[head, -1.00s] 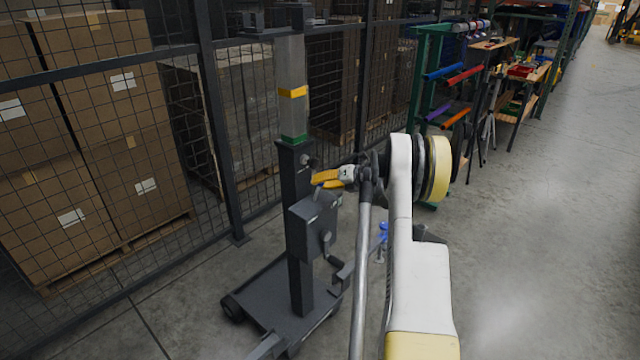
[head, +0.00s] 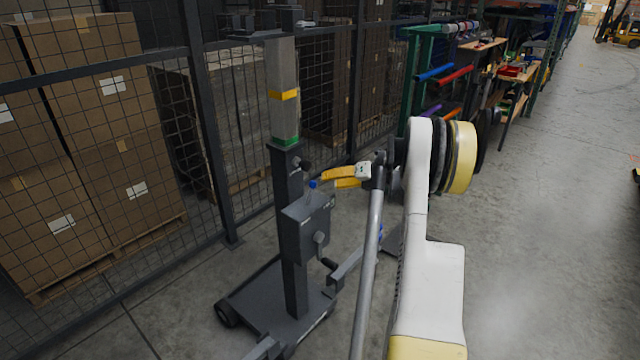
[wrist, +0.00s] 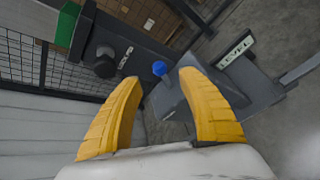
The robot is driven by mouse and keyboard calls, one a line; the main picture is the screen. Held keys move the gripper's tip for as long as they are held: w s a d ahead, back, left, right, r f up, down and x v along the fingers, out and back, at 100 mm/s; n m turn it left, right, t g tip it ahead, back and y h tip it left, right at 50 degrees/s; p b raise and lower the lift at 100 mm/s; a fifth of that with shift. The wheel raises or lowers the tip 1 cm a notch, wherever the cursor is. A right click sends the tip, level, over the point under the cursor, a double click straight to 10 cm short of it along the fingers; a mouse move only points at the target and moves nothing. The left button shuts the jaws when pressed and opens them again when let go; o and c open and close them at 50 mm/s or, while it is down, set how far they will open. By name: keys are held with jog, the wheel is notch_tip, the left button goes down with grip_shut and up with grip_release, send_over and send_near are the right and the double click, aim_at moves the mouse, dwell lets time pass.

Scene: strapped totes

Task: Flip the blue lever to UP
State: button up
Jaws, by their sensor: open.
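The blue lever shows as a small blue knob (head: 313,184) on top of the dark grey box (head: 307,226) on the lift's mast. My gripper (head: 330,180) is open and empty, just right of the knob in the head view. Its two fingers (wrist: 160,77) are spread apart in the wrist view. I cannot tell whether a finger touches the knob. Any UP marking is not readable.
A black knob (wrist: 104,65) sits on the mast. A label reading LEVEL (wrist: 235,50) is on the lift. A mesh fence (head: 205,120) stands behind; open floor (head: 540,230) lies to the right.

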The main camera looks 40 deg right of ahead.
jog(key=shift+v, duration=1.7)
jog(key=w+a+r+m+t+h, duration=0.25)
jog(key=w+a+r, duration=0.2)
jog(key=r, duration=0.45)
jog(key=w+a+r+m+t+h, duration=0.1)
jog(key=w+a+r+m+t, duration=0.15)
jog(key=a+r, duration=0.45)
jog(key=w+a+r+m+t+h, duration=0.1)
jog(key=w+a+r+m+t, duration=0.2)
jog(key=r, duration=0.8)
jog(key=s+a+r+m+g+h, duration=0.2)
jog(key=a+r+m+h, duration=0.35)
jog(key=m, duration=0.25)
jog(key=s+a+f+m+g+y, duration=0.3)
jog(key=s+a+f+m+g, duration=0.2)
jog(key=s+a+f, duration=0.7)
jog(key=s+a+f+m+g+y, duration=0.3)
jog(key=s+a+f+m+g, duration=0.3)
jog(key=s+a+f, duration=0.6)
jog(key=s+a+m, duration=0.2)
jog(key=s+a, duration=0.2)
jog(key=a, duration=0.2)
jog(key=shift+s+a+f+m+y, duration=0.3)
jog(key=shift+s+a, duration=0.05)
